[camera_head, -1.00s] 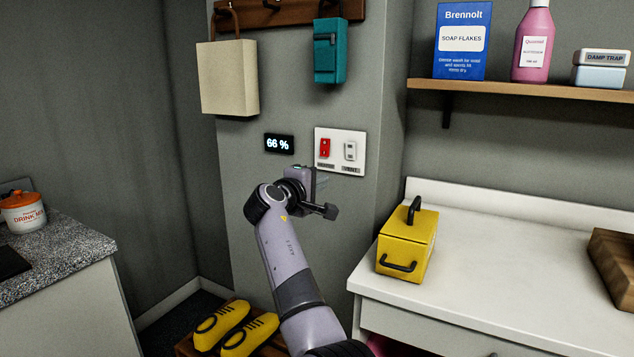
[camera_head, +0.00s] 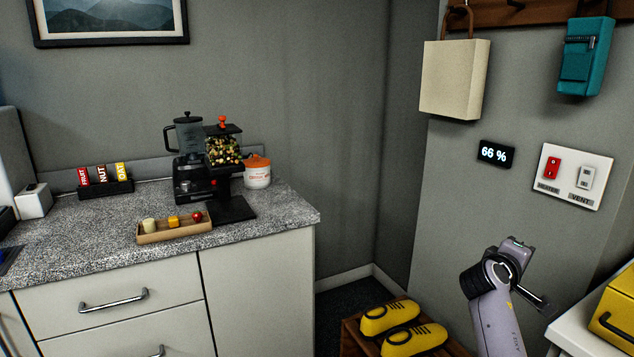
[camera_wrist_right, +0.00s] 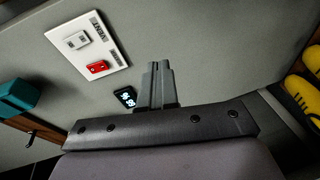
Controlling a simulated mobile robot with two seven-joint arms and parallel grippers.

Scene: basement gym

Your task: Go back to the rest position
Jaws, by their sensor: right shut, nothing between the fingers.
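My right gripper (camera_head: 515,243) is in the lower right of the head view, in front of the grey wall and below the switch panel (camera_head: 573,177). In the right wrist view my right gripper (camera_wrist_right: 161,66) shows its two fingers together, with nothing between them. The panel, with its red heater switch and light grey vent switch, also shows there (camera_wrist_right: 87,54), apart from the fingers. My left gripper does not show in either view.
Yellow shoes (camera_head: 388,317) sit on a wooden rack at lower middle. A yellow box (camera_head: 614,318) stands on the white counter at right. The speckled counter (camera_head: 285,211) at left holds a dispenser and a snack tray (camera_head: 174,232).

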